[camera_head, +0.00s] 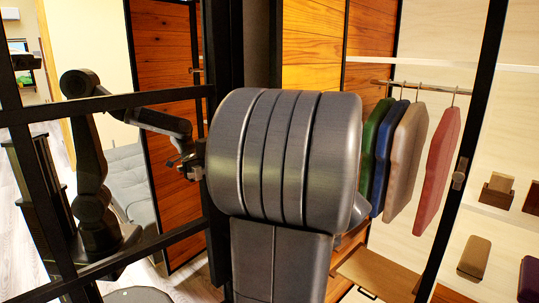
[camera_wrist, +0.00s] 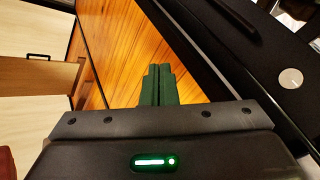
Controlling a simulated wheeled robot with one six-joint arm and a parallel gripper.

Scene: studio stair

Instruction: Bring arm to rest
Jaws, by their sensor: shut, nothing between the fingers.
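In the wrist view, my gripper (camera_wrist: 158,72) is shut, its two dark fingers side by side with nothing between them. The fingers point toward an orange-brown wood panel (camera_wrist: 125,45). In the head view, a large grey link of my own arm fills the middle and hides much behind it. I cannot make out my gripper directly there. A dark jointed arm shows at the left within a black-framed panel; I cannot tell whether it is a reflection of mine.
Black frame bars (camera_head: 110,104) cross the left side of the head view. Hanging garments (camera_head: 408,155) are on a rail at the right, near my arm link. Shelves with small boxes (camera_head: 474,258) stand farther right. In the wrist view, a black edge with a silver disc (camera_wrist: 290,78) runs close by at right.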

